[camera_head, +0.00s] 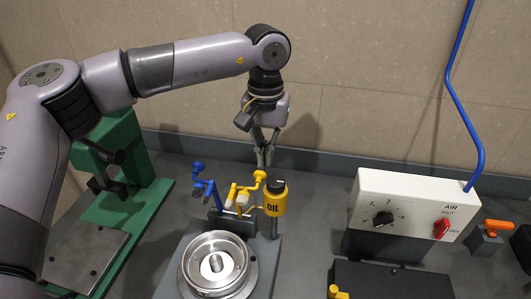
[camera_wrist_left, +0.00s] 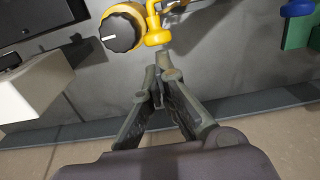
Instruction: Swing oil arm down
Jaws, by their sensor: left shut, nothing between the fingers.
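The yellow oil cup (camera_head: 274,203), marked OIL and with a black cap, stands behind the round metal press cup (camera_head: 217,266). A yellow oil arm (camera_head: 240,188) with a knob at its top (camera_head: 259,176) is at its left. In the left wrist view the black-capped oil cup (camera_wrist_left: 121,27) and yellow arm (camera_wrist_left: 153,22) are at the top. My left gripper (camera_head: 265,160) points down just behind the yellow arm, near its knob. Its fingers (camera_wrist_left: 158,75) are shut with nothing between them and appear apart from the arm. My right gripper is not in view.
A blue arm (camera_head: 208,187) stands just left of the yellow one. A green press frame (camera_head: 125,195) is at left. A white control box (camera_head: 408,204) with AIR switch is at right, with an orange-handled valve (camera_head: 497,226) beyond. The wall (camera_head: 360,110) is close behind.

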